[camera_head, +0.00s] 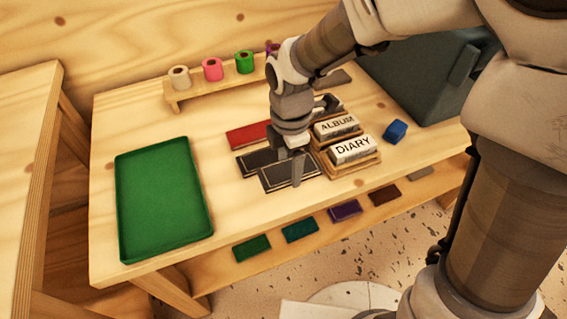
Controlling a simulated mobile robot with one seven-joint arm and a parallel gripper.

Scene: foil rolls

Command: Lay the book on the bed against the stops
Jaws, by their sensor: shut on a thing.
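My gripper (291,163) reaches down over the middle of the table and is shut on a dark book (276,178) with a pale border line. Another dark book (252,163) lies just left of it, partly covered. A red book (247,135) lies behind them. I cannot tell whether the held book touches the table or is slightly raised. A large dark grey machine (415,75) stands at the back right, partly hidden by my arm. I cannot make out the bed or its stops clearly.
White blocks marked ALBUM (336,126) and DIARY (353,149) sit on wooden holders right of my gripper, with a blue block (395,131) beyond. A green tray (163,198) lies left. Foil rolls (212,69) stand on a rack behind. Small coloured pieces (299,230) line a lower shelf.

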